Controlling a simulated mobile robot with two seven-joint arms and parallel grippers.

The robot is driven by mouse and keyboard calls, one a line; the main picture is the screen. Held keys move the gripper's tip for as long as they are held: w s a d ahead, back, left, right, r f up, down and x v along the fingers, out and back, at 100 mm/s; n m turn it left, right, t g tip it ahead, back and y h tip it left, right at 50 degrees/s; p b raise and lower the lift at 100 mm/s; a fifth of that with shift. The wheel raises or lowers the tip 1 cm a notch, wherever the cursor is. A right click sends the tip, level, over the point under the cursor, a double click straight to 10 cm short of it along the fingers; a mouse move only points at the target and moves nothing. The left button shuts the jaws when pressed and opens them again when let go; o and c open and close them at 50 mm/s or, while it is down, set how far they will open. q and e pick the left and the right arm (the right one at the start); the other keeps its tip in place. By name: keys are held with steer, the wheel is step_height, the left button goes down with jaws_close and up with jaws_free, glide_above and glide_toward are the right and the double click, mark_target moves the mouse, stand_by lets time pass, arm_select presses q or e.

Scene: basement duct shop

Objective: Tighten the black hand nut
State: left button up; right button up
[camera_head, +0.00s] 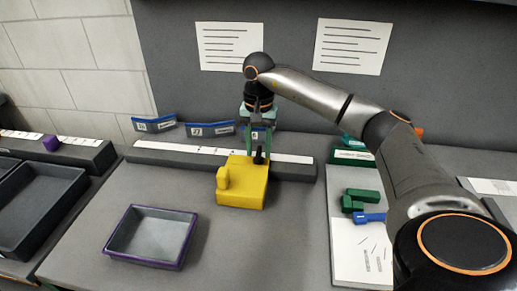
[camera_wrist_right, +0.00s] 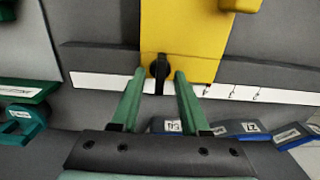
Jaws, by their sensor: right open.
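The black hand nut (camera_head: 259,158) sits at the back edge of a yellow block (camera_head: 242,190) on the bench. In the right wrist view the black hand nut (camera_wrist_right: 160,68) shows as a dark knob with a narrow arm, at the edge of the yellow block (camera_wrist_right: 185,35). My right gripper (camera_head: 257,149) reaches down over it from behind. Its green fingers (camera_wrist_right: 160,74) are open, one on each side of the nut, with a small gap at both sides. My left gripper is not in view.
A dark rail with a white strip (camera_head: 180,151) runs behind the block. A purple-rimmed tray (camera_head: 191,247) stands front left. Green blocks (camera_head: 362,196) and a blue piece (camera_head: 370,218) lie at right by a white sheet (camera_head: 345,250). Blue labelled holders (camera_head: 210,129) stand behind.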

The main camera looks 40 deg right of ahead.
steer(key=shift+f, duration=0.2)
jaws_close()
stand_by(0.3)
